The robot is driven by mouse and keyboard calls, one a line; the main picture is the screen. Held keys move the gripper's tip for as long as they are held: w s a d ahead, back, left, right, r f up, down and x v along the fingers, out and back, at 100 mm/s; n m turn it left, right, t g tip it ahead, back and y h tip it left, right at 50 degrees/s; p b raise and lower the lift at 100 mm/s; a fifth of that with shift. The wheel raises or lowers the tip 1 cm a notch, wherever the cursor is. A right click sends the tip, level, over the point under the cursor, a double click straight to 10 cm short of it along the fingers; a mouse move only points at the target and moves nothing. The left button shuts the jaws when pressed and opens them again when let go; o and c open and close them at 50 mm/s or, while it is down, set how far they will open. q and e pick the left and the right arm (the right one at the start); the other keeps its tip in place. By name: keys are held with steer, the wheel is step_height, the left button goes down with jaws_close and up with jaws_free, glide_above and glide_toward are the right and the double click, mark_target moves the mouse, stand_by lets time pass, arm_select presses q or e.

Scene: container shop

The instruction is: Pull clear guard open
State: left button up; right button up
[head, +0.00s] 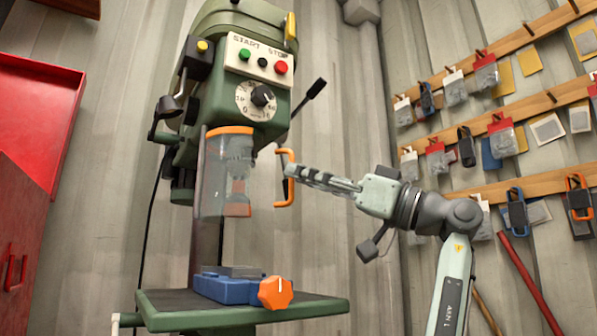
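The clear guard (212,178) is a see-through shield with an orange top edge, in front of the drill press's chuck. An orange bracket-shaped handle (285,195) stands upright just right of it; I cannot make out how it joins the guard. My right gripper is not in view.
The green drill press (215,75) has a control panel (258,75) above the guard and a lever at its right. Below are a table (180,305) and a blue vise (225,288) with an orange knob (275,292). A red cabinet (35,120) stands left; tool racks (530,182) hang right.

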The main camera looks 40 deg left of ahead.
arm_select(q)
steer(key=shift+x, duration=0.8)
jaws_close()
